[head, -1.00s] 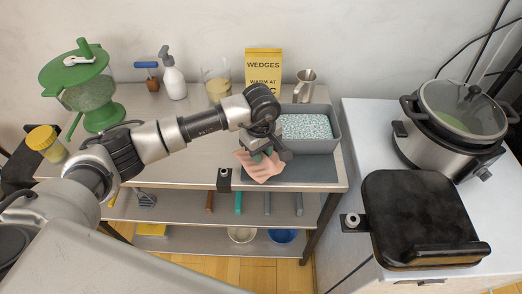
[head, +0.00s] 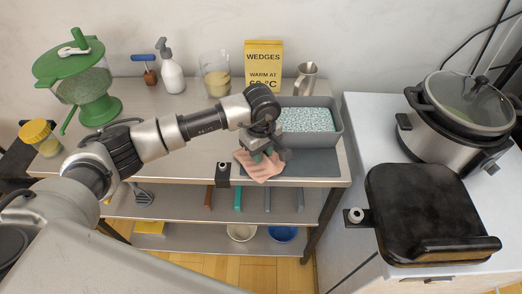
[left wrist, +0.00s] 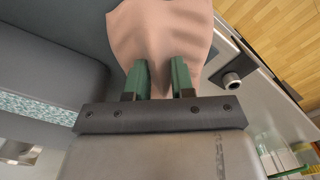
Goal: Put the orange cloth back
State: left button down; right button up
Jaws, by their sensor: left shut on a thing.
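The orange cloth (head: 262,170) looks pale salmon and hangs crumpled at my left gripper (head: 262,153) in the head view. It is over the front of the table, beside a grey mat (head: 312,163). In the left wrist view the cloth (left wrist: 158,35) spreads out beyond the green fingertips of my left gripper (left wrist: 160,82), which are shut on its near part. Whether the cloth touches the table cannot be told. My right gripper is not in view.
A grey bin (head: 337,133) of pale pellets stands behind the mat. A black bracket (head: 223,174) sits at the table's front edge. A black press (head: 425,212) is on the right counter.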

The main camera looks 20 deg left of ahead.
pick_arm(q)
jog(key=shift+f+b, duration=0.3)
jog(key=shift+f, duration=0.05)
dwell(0.5)
jog(key=c, duration=0.9)
grip_release()
jog(key=c, duration=0.4)
jog(key=shift+r, duration=0.1)
jog(key=shift+r+p, duration=0.7)
jog(key=shift+r, duration=0.6)
jog(key=shift+r+p, duration=2.95)
jog(key=shift+r, duration=3.2)
